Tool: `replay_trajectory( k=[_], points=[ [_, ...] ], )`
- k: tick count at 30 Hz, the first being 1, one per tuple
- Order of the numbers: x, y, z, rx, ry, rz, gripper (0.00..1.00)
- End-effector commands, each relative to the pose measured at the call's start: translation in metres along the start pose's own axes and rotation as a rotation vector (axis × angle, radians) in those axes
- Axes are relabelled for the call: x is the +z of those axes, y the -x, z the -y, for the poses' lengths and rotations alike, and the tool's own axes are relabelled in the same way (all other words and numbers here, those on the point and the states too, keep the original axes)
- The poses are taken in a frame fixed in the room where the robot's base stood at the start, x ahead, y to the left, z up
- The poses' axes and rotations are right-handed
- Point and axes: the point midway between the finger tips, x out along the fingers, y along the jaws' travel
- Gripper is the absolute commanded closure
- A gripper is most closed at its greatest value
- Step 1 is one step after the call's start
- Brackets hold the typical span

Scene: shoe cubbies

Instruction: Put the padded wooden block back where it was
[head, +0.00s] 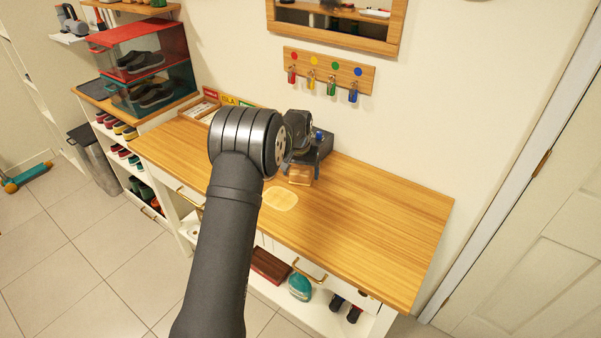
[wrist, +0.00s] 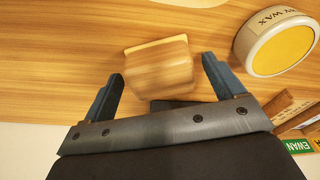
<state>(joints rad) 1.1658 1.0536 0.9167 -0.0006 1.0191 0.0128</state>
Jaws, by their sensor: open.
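The wooden block (wrist: 158,72) shows in the wrist view with a pale yellow strip along its far edge. In the head view the block (head: 301,174) is on the wooden counter, just in front of my gripper and partly hidden by it. My gripper (wrist: 162,68) is open, with one finger on each side of the block in the wrist view and small gaps to both. I cannot tell how far the fingertips are above the counter. A pale rounded patch (head: 281,198) lies on the counter to the front left of the block; its edge also shows in the wrist view (wrist: 190,2).
A round wax tin (wrist: 278,42) stands right of the gripper in the wrist view, with name labels (wrist: 300,145) nearby. The counter's right side (head: 385,220) is clear. A key rack (head: 329,70) hangs on the wall behind. Shoe boxes (head: 140,65) stand at left.

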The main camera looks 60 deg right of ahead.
Motion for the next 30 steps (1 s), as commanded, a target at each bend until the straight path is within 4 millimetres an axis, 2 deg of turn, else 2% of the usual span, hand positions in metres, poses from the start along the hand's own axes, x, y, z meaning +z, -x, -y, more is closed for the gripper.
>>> replay_trajectory(
  k=[9, 15, 21, 30],
  points=[
    [-0.001, 0.065, 0.000, 0.000, 0.000, -0.005, 0.13],
    [-0.001, 0.100, 0.000, 0.000, 0.000, -0.003, 0.13],
    [0.000, 0.115, 0.000, 0.000, 0.000, -0.001, 0.13],
    [0.000, 0.116, 0.000, 0.000, 0.000, -0.001, 0.13]
  ],
)
